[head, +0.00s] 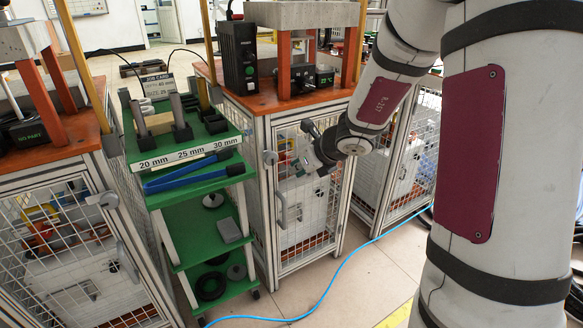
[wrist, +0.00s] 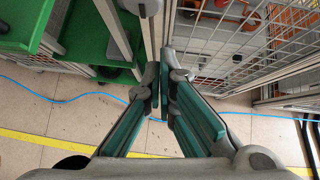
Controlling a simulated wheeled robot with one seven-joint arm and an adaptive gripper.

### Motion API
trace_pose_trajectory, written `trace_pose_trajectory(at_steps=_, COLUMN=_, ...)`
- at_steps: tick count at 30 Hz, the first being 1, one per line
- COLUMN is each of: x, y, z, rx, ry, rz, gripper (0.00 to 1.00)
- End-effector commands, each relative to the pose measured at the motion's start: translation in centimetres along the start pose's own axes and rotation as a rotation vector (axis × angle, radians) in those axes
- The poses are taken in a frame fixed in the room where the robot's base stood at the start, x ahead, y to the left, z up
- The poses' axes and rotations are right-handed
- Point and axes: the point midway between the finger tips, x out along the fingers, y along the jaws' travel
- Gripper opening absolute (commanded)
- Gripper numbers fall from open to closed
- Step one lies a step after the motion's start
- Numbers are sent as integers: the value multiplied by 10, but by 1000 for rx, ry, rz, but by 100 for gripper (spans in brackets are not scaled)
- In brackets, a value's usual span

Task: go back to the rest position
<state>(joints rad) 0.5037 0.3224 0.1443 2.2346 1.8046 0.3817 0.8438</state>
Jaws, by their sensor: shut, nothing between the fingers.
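My gripper (head: 318,148) hangs in front of the wire-mesh door of the middle bench (head: 262,180), to the right of the green cart. It is empty. In the wrist view my gripper (wrist: 160,82) points down past the bench edge, its teal-padded fingers close together at the tips with nothing between them. My arm comes down from the upper right of the head view and bends back toward the bench. No object is in contact with the fingers as far as I can see.
The green cart (head: 195,215) holds tool holders, blue-handled tongs (head: 188,178) and dark rings. A black heater unit (head: 239,58) stands on the middle bench. Another caged bench (head: 75,235) is at left. A blue hose (head: 335,275) crosses the otherwise open floor.

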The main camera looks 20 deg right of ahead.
Motion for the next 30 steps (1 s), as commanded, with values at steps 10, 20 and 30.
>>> trace_pose_trajectory(at_steps=10, x=-50, y=4, z=1, rx=1, ry=-1, rz=0, gripper=0)
trace_pose_trajectory(at_steps=20, x=-59, y=15, z=7, rx=-64, ry=-13, rz=21, gripper=0)
trace_pose_trajectory(at_steps=30, x=-156, y=167, z=32, rx=-1020, ry=-148, rz=339, gripper=0)
